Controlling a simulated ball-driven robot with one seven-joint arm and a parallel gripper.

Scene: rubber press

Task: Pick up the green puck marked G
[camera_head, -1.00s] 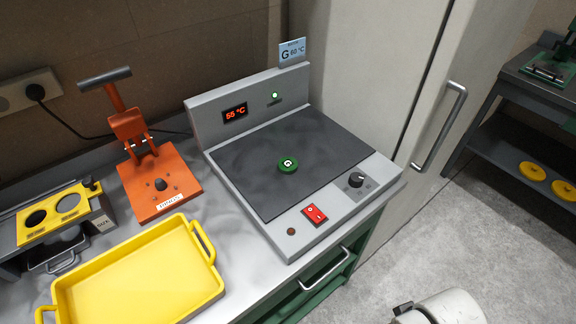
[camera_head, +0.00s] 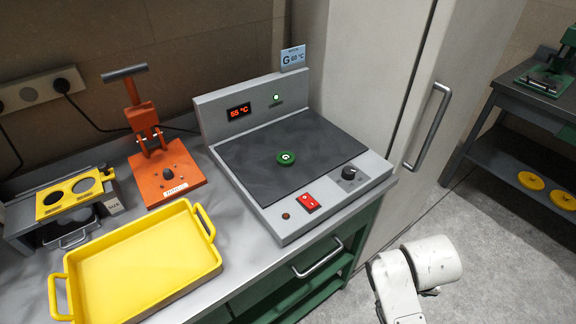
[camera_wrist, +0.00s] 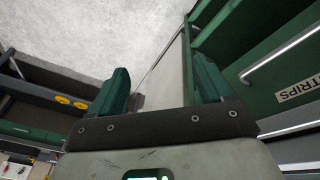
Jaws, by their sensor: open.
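The green puck marked G (camera_head: 287,158) lies flat on the dark plate of the grey hotplate (camera_head: 318,146) in the head view, near the middle of the plate. A red display on the hotplate's back panel appears to read 55 °C, and a green lamp is lit. My gripper (camera_wrist: 160,88) shows in the wrist view with its two green fingers apart and nothing between them. It points toward the floor and the cabinet side, away from the puck. In the head view only my white arm shows at lower right, clear of the hotplate.
A yellow tray (camera_head: 150,262) lies at front left of the bench. An orange press (camera_head: 165,178) stands behind it, left of the hotplate. A sign (camera_head: 293,57) stands on the hotplate's back panel. A tall cabinet (camera_head: 375,75) rises just right of the hotplate.

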